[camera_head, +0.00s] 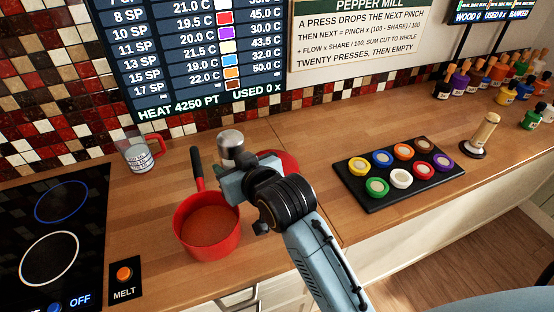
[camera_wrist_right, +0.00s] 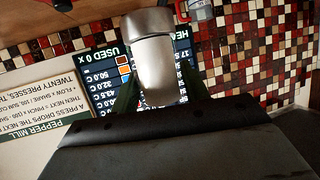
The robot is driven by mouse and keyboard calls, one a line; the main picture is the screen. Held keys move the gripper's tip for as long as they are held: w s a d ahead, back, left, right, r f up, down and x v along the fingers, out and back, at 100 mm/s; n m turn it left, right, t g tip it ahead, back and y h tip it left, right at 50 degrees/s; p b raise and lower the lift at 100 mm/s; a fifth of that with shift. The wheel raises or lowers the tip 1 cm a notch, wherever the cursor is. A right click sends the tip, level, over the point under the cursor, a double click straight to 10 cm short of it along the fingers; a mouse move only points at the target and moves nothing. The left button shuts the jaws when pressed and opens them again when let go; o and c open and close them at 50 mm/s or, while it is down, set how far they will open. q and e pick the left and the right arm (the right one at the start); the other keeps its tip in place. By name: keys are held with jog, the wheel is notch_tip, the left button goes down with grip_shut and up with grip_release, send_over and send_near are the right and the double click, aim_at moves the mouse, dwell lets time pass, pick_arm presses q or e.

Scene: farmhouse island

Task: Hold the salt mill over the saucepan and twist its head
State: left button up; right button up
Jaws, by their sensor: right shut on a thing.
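The silver salt mill (camera_head: 231,143) stands up out of my right gripper (camera_head: 231,172), which is shut on it. In the right wrist view the mill (camera_wrist_right: 153,50) is a metal cylinder between the fingers of the right gripper (camera_wrist_right: 158,92). The mill's lower part is hidden in the head view. The red saucepan (camera_head: 183,228) sits on the wooden counter with reddish-brown contents and a dark handle pointing back. The gripper and mill are at the pan's back right edge; I cannot tell whether the mill is directly above the opening. My left gripper is out of view.
A black hob (camera_head: 85,225) and a MELT button (camera_head: 124,273) are at left. A glass measuring jug (camera_head: 138,155) stands by the tiled wall. A red object (camera_head: 284,159) is partly hidden behind my arm. A black tray (camera_head: 380,203) of coloured pots and a brass-coloured stamp (camera_head: 484,133) are at right.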

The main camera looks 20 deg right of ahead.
jog(key=w+a+n+y, duration=0.2)
jog(key=a, duration=0.6)
jog(key=shift+a+g, duration=0.3)
jog(key=shift+f, duration=0.15)
notch_tip(320, 180, down, 6)
jog(key=shift+f, duration=0.2)
